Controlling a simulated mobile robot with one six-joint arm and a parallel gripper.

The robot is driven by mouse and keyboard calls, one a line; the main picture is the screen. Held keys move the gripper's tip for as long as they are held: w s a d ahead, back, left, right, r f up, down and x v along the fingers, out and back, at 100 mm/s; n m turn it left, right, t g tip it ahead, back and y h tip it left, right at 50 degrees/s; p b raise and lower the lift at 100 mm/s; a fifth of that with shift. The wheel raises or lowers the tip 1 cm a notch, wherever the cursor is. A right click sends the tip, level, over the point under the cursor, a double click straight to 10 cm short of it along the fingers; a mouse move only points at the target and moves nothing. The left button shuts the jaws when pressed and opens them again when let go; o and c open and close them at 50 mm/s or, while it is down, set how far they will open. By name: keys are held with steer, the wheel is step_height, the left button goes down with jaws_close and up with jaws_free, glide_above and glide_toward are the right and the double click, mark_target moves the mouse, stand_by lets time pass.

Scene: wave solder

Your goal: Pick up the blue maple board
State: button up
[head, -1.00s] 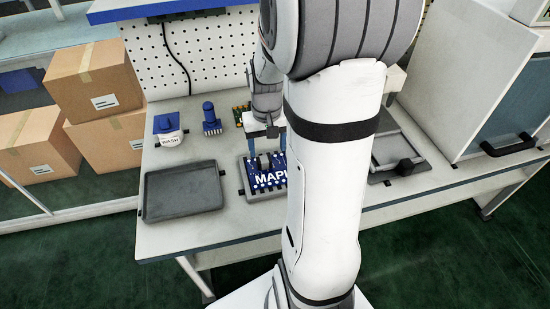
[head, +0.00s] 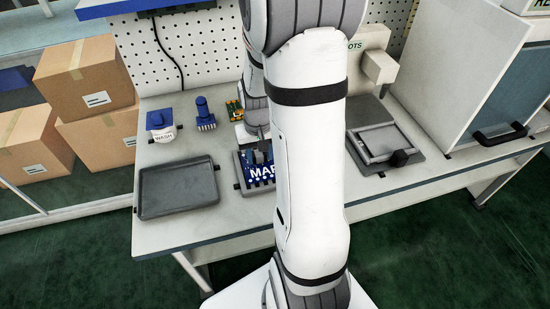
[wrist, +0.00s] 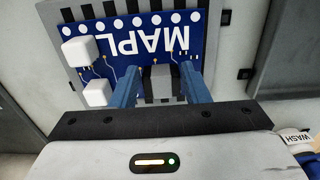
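The blue maple board (head: 260,177) lies on a dark grey holder on the bench, partly hidden by my arm. In the wrist view the board (wrist: 140,38) shows upside-down white "MAPL" lettering, white dots, two white blocks and a dark grey block (wrist: 160,84). My gripper (wrist: 160,88) is open just over the board, its two blue fingers on either side of the grey block with small gaps. In the head view my gripper (head: 258,150) is down at the board. Finger contact with the board cannot be told.
A dark empty tray (head: 178,190) lies left of the board. A grey framed fixture (head: 384,143) and a large machine stand at right.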

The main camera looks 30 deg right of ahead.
mark_target(261, 164)
steer(key=c, duration=0.7)
steer(key=shift+r, duration=0.1)
steer(key=shift+c, duration=0.2)
step_height(261, 164, up, 10)
